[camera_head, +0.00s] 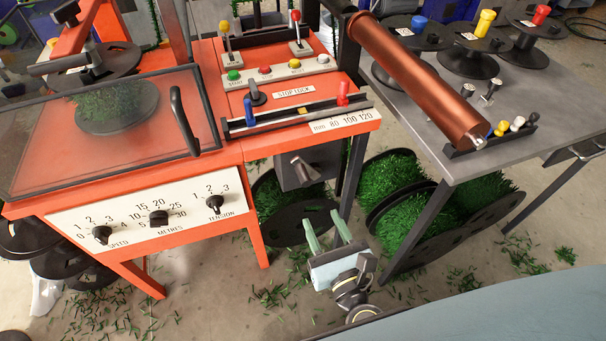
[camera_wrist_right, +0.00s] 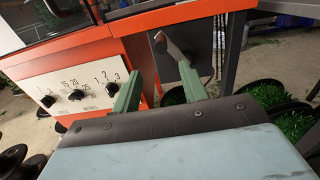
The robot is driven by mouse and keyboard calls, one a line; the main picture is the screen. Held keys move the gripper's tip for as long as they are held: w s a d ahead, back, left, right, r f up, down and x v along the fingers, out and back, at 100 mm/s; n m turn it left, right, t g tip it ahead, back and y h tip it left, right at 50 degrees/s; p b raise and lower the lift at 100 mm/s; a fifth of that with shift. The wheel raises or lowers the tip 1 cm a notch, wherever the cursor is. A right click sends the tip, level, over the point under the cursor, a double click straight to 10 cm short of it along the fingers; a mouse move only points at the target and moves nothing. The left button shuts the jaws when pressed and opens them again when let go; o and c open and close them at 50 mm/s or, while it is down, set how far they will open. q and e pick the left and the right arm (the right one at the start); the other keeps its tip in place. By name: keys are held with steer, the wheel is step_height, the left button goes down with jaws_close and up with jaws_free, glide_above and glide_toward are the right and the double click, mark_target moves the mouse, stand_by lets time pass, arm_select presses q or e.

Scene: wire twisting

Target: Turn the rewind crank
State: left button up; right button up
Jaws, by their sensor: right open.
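A short grey lever (camera_head: 304,168), which looks like the crank, sticks out from a dark box (camera_head: 326,166) under the right end of the orange machine (camera_head: 222,158). In the right wrist view the lever (camera_wrist_right: 169,46) stands just beyond my fingers, tilted, with its dark box behind it. My right gripper (camera_head: 323,226) is open, with two green fingers pointing toward the machine, below and a little right of the lever in the head view. It also shows in the right wrist view (camera_wrist_right: 160,80), with nothing between the fingers and a gap to the lever. My left gripper is not in view.
Several spools with green bristles (camera_head: 405,220) stand on the floor under the grey table (camera_head: 560,100), right of my gripper. A copper roller (camera_head: 415,82) lies along that table's edge. The orange machine leg (camera_head: 250,238) is left of the lever. Green clippings litter the floor.

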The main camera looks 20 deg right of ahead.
mark_target(303, 176)
steer(key=w, duration=1.3)
steer(key=shift+w+a, duration=0.15)
steer(key=shift+w, duration=0.05)
jaws_close()
